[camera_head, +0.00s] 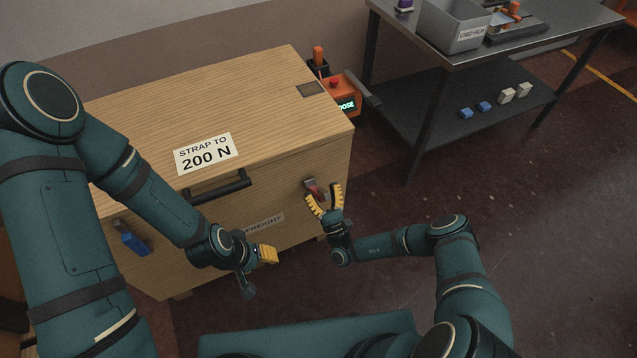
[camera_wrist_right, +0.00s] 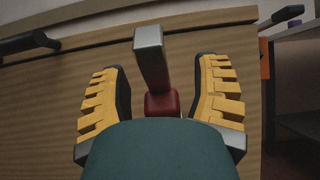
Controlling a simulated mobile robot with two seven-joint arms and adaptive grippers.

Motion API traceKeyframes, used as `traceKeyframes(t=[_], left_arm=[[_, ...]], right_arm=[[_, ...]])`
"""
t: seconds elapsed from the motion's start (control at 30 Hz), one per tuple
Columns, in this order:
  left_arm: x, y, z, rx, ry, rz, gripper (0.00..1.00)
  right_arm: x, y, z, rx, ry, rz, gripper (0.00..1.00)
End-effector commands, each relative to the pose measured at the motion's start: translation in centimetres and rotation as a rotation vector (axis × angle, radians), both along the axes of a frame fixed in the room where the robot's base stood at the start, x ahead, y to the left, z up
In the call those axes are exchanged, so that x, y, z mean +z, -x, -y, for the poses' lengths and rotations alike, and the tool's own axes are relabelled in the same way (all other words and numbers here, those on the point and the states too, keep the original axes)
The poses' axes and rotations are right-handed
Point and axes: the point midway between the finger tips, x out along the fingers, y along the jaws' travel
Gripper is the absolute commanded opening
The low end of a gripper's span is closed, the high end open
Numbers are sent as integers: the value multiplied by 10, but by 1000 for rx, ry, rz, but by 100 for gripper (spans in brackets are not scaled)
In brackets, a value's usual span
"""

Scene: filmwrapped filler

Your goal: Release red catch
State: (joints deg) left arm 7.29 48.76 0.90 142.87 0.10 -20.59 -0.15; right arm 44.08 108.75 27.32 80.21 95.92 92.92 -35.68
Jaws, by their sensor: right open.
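The red catch (camera_head: 313,185) is on the front of the wooden crate (camera_head: 240,110), near its right corner, with a grey metal lever on it. In the right wrist view the red block of the catch (camera_wrist_right: 162,103) and its grey lever (camera_wrist_right: 151,55) lie between my fingers. My right gripper (camera_head: 324,201) is open at the catch, with one yellow finger on each side; I cannot tell whether either touches it. My left gripper (camera_head: 262,268) is low in front of the crate, away from the catch; its finger opening is unclear.
A blue catch (camera_head: 133,243) is on the crate's left front. A black handle (camera_head: 218,188) sticks out between the catches. An orange device (camera_head: 343,101) stands behind the crate's right side. A steel table (camera_head: 545,45) holds a grey bin (camera_head: 452,27). Floor right of the crate is clear.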

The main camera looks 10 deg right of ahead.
Motion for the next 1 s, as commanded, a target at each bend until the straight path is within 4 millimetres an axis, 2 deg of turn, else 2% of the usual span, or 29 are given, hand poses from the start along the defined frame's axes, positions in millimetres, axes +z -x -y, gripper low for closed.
traceKeyframes(t=[0.2, 0.43, 0.6, 1.0], left_arm=[[0, 0, 0, 0, 0, 0, 47], [0, 0, 0, 0, 0, 0, 47], [0, 0, 0, 0, 0, 0, 47], [0, 0, 0, 0, 0, 0, 47]], right_arm=[[-28, 36, 12, -2, 0, -2, 62], [-47, 62, 20, -1, 1, -1, 62], [-52, 69, 22, -1, 1, -1, 62], [-52, 69, 23, -1, 1, 0, 62]])
